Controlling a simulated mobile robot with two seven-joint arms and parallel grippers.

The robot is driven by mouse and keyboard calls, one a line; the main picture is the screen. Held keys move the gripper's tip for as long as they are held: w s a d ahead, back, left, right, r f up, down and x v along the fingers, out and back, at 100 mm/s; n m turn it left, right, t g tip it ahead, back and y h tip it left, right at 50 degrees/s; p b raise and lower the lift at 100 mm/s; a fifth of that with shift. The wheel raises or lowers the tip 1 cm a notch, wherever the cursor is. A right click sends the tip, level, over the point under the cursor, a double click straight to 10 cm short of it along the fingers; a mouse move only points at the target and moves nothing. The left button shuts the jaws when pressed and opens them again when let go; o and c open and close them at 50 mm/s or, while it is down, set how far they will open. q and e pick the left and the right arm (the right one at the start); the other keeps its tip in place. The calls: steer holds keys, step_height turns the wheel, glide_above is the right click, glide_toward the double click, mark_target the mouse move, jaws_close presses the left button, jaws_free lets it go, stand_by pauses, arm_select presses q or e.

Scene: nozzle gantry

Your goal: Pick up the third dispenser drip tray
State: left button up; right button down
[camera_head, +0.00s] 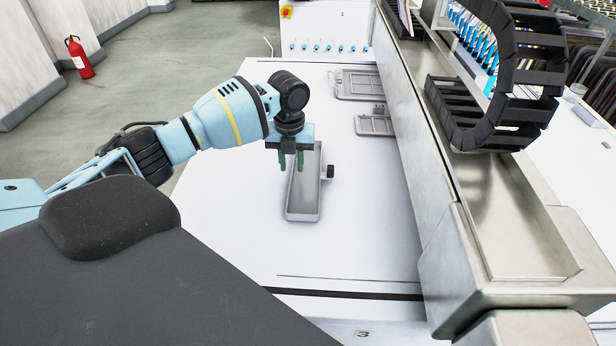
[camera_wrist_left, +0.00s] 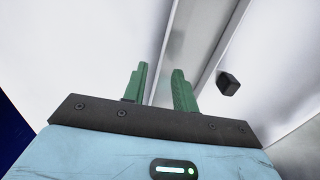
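A long, shallow grey metal tray (camera_head: 303,204) with a black knob on its right side lies on the white table. It looks empty. It also shows in the wrist view (camera_wrist_left: 201,40), with the black knob at right. My left gripper (camera_head: 291,165) points down over the tray's far left part. Its two green fingers (camera_wrist_left: 160,88) are apart, with nothing gripped between them. In the wrist view the tray's left edge runs between the fingers, one outside it and one over the inside. I cannot tell how far above the rim they are. My right gripper is out of view.
A flat grey frame (camera_head: 358,84) and a smaller metal tray (camera_head: 374,127) lie further back. A steel gantry beam (camera_head: 440,180) with a black cable chain (camera_head: 500,125) runs along the right. The table (camera_head: 370,230) is clear in front. A fire extinguisher (camera_head: 78,58) stands far left.

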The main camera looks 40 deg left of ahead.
arm_select(q)
steer(key=shift+f, duration=1.15)
jaws_close()
steer(key=shift+r, duration=0.15)
steer(key=shift+r, duration=0.45)
steer(key=r, duration=0.2)
steer(key=shift+s+d+r, duration=0.15)
steer(key=shift+d+r, duration=0.15)
steer(key=shift+d, duration=0.05)
steer(key=s+d, duration=0.2)
steer(key=d, duration=0.2)
steer(key=s+d+r, duration=0.1)
steer(key=s+d, duration=0.1)
steer(key=d, duration=0.3)
steer(key=s+d, duration=0.2)
steer(key=d, duration=0.2)
steer(key=shift+s+d+r, duration=0.15)
steer(key=shift+s+d, duration=0.15)
steer(key=shift+s, duration=0.1)
